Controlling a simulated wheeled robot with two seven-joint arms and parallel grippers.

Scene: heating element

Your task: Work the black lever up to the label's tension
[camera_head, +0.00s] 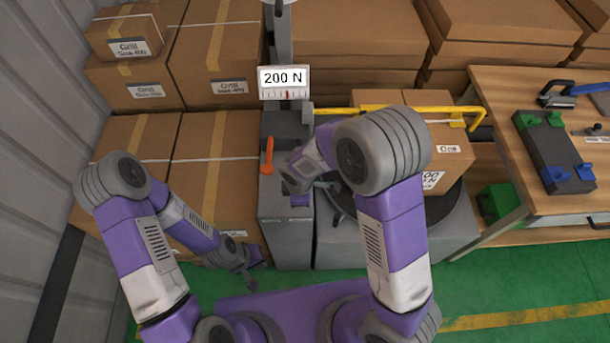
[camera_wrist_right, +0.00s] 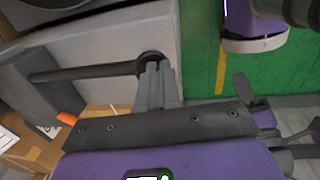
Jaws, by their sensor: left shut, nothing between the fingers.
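The tension label (camera_head: 284,80) reads 200 N and has a small scale with a red mark beneath it, on the grey post of the machine. In the right wrist view the black lever (camera_wrist_right: 85,72) is a dark rod with a round end. The grey fingers of my right gripper (camera_wrist_right: 155,72) are close together at that end and look closed on it. In the head view my right arm hides most of this spot. My left gripper (camera_head: 248,281) is shut and empty, low in front of the boxes, apart from the machine.
An orange lever (camera_head: 268,157) stands on the grey machine housing (camera_head: 286,225). A yellow bar (camera_head: 400,111) crosses above a box (camera_head: 448,150) on the black turntable. Stacked cartons (camera_head: 215,150) fill the left and back. A wooden bench (camera_head: 540,203) stands right. Green floor is free in front.

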